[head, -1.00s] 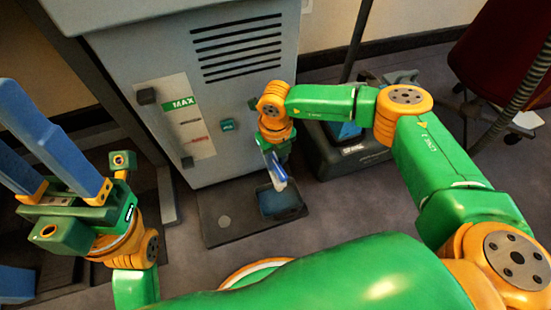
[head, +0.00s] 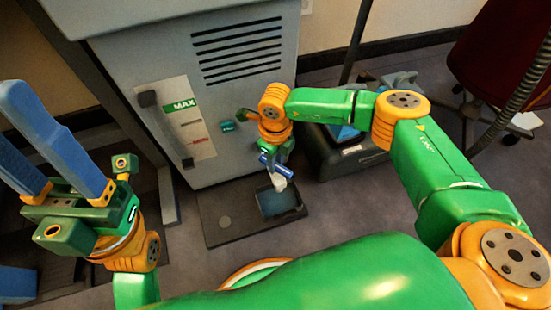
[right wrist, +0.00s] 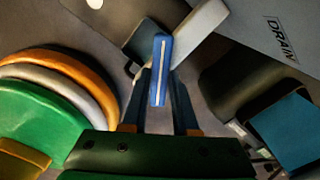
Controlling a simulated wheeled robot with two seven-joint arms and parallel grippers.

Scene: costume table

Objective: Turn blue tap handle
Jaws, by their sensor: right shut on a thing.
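The blue tap handle (right wrist: 161,70) is between the fingers of my right gripper (right wrist: 160,85) in the right wrist view. It has a pale stripe along it. The gripper is shut on it. A pale grey tap body (right wrist: 202,32) lies just beyond the handle. In the head view my right gripper (head: 275,162) is low at the cabinet's front right, and the pale tap body (head: 279,182) shows below it. The fingers and handle are both blue and hard to separate there. My left gripper (head: 68,150) is open and empty at the left, fingers wide apart.
The grey cabinet (head: 240,135) has vents and a MAX gauge panel (head: 182,118). A dark floor tray (head: 222,235) with a blue-filled recess (head: 280,202) lies under the tap. A dark machine (head: 345,155) stands to the right. A DRAIN label (right wrist: 283,40) shows in the wrist view.

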